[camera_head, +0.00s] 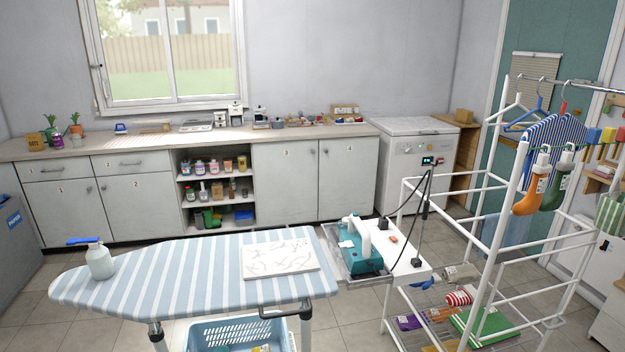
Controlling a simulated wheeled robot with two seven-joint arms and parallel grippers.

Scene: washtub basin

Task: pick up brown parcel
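Another tan box (35,141) with dark print stands at the left end of the long counter. I cannot tell for sure which one is the parcel. Neither of my grippers shows in the head view.
A striped ironing board (190,275) stands in front, with a spray bottle (99,261) and a white patterned board (280,258). A white drying rack (497,240) with hanging clothes fills the right. Floor (70,255) shows between board and counter (285,132).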

